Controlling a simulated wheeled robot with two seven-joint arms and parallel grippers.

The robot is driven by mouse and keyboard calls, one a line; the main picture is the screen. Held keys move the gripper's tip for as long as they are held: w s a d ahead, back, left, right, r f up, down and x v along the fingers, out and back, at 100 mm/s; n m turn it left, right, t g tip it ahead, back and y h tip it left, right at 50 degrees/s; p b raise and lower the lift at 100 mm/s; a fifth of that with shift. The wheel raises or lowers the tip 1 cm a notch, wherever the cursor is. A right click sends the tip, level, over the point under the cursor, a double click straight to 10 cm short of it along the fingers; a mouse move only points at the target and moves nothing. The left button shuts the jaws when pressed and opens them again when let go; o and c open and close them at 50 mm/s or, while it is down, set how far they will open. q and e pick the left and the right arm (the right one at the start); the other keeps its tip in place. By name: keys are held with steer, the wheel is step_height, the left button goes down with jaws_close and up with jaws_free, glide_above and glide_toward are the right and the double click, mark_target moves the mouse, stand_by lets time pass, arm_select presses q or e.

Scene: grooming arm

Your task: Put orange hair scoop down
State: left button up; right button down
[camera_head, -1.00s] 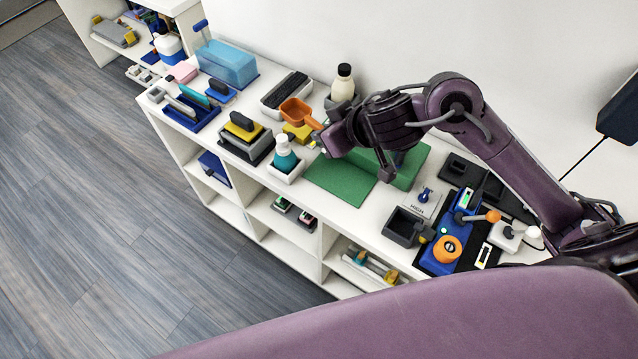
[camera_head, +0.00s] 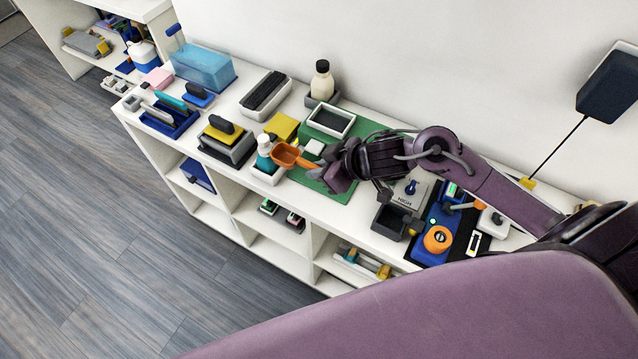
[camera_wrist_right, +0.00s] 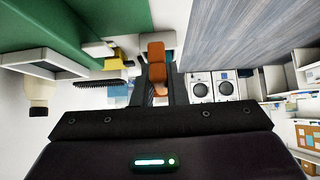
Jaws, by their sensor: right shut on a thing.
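The orange hair scoop (camera_head: 285,154) is in my right gripper (camera_head: 322,172), held by its handle with the bowl pointing left in the head view. It appears over the left part of the green mat (camera_head: 325,190), close to the white bottle with the teal base (camera_head: 265,150). I cannot tell whether the scoop touches anything below. In the right wrist view the scoop (camera_wrist_right: 156,60) shows between the fingers, which are shut on it. My left gripper is not in view.
A white-rimmed tray (camera_head: 351,118) lies on the mat behind the gripper. A yellow block (camera_head: 282,125) and a white-and-black bottle (camera_head: 322,80) stand nearby. A dark grey open box (camera_head: 389,223) and a blue stand (camera_head: 428,250) are to the right.

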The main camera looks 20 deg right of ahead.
steer(key=shift+f+b, duration=0.35)
steer(key=shift+f, duration=2.3)
steer(key=shift+f, duration=0.15)
steer(key=c, duration=1.5)
jaws_free()
steer(key=shift+o, duration=0.2)
steer(key=shift+r, duration=0.2)
steer(key=p+v, duration=0.1)
steer(key=v, duration=1.1)
steer(key=shift+p, duration=0.4)
